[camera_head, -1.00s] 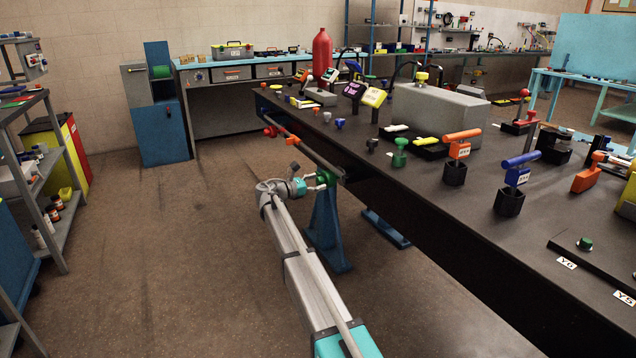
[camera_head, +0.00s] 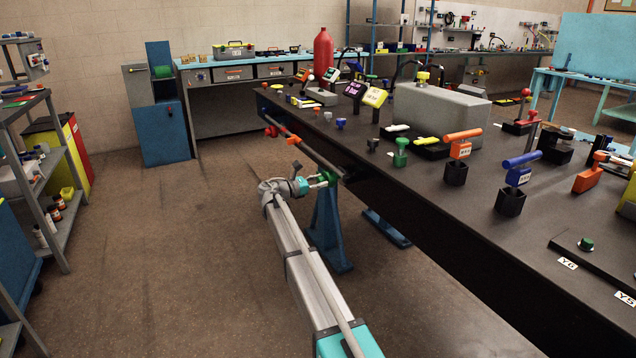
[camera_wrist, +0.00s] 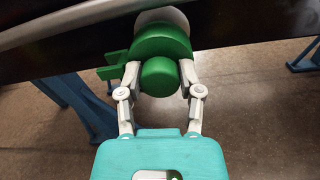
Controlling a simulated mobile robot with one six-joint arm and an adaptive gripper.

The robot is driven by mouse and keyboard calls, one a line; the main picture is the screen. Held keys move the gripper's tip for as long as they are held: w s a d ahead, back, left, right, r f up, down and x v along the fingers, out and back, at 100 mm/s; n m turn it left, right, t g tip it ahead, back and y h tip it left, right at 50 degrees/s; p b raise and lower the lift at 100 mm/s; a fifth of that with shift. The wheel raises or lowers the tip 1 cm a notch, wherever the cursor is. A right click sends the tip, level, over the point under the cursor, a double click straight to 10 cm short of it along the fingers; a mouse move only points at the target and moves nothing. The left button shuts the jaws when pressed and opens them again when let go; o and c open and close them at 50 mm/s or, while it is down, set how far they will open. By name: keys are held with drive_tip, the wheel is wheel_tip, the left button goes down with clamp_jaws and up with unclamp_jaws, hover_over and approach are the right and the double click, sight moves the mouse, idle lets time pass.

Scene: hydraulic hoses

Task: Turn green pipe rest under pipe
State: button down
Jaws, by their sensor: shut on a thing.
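The green pipe rest (camera_wrist: 160,48) is in the middle of the wrist view, with a round green knob facing me and a green tab at its left. My gripper (camera_wrist: 160,76) has one finger on each side of the knob and is shut on it. The grey pipe (camera_wrist: 85,20) runs across the top of the wrist view, just beyond the green rest. In the head view the pipe (camera_head: 318,157) runs along the table's left edge. My gripper (camera_head: 318,182) is at its near end, where the green rest (camera_head: 331,178) shows small and partly hidden.
A blue stand (camera_head: 327,230) rises from the floor below the pipe's near end. The black table (camera_head: 420,205) lies to the right, with levers, knobs and a grey block on it. The floor (camera_head: 190,260) left of my arm is clear.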

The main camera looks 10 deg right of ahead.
drive_tip(key=shift+s+d, duration=0.1)
drive_tip(key=shift+d, duration=0.15)
drive_tip(key=shift+d+m, duration=0.1)
drive_tip(key=shift+m, duration=0.7)
drive_tip(key=m, duration=0.6)
drive_tip(key=shift+s+d+f+m, duration=0.1)
drive_tip(key=shift+s+d+m, duration=0.05)
drive_tip(key=shift+m, duration=0.15)
drive_tip(key=m, duration=0.5)
drive_tip(key=shift+m+g+b, duration=0.3)
drive_tip(key=shift+b, duration=0.1)
drive_tip(key=m, duration=0.4)
drive_tip(key=shift+f+m+h, duration=0.1)
drive_tip(key=shift+m+h, duration=0.2)
